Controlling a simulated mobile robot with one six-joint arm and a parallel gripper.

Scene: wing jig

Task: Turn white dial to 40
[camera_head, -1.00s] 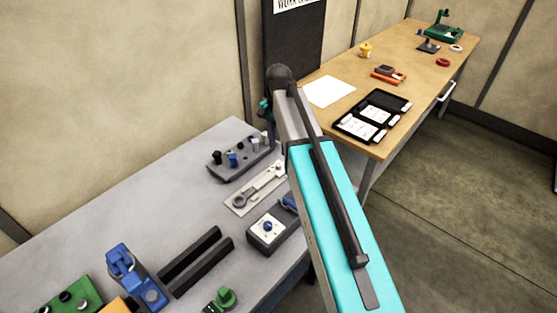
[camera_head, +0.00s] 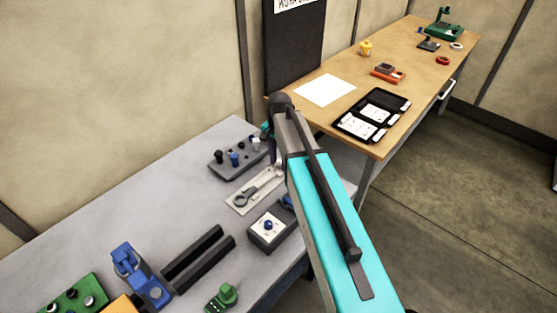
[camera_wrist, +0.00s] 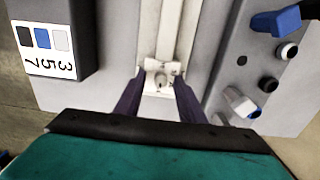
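A grey panel (camera_head: 228,168) on the grey table carries a black, a blue and a whitish knob (camera_head: 255,143). In the wrist view the panel (camera_wrist: 262,62) is at the right, with a white knob (camera_wrist: 241,103) low on it and a blue knob (camera_wrist: 275,21) above. Any scale around the white knob is too small to read. My gripper (camera_wrist: 161,76) is open, with dark fingers apart above a white fitting (camera_wrist: 163,78) on a pale plate. It is left of the white knob in the wrist view and not touching it. The head view mostly hides the gripper behind my arm.
A label (camera_wrist: 47,50) with black, blue and pale swatches and digits sits on a dark block. A pale plate with a ring-ended tool (camera_head: 255,192) and a grey box with a blue knob (camera_head: 268,226) lie near the panel. A black channel (camera_head: 198,258) is further left.

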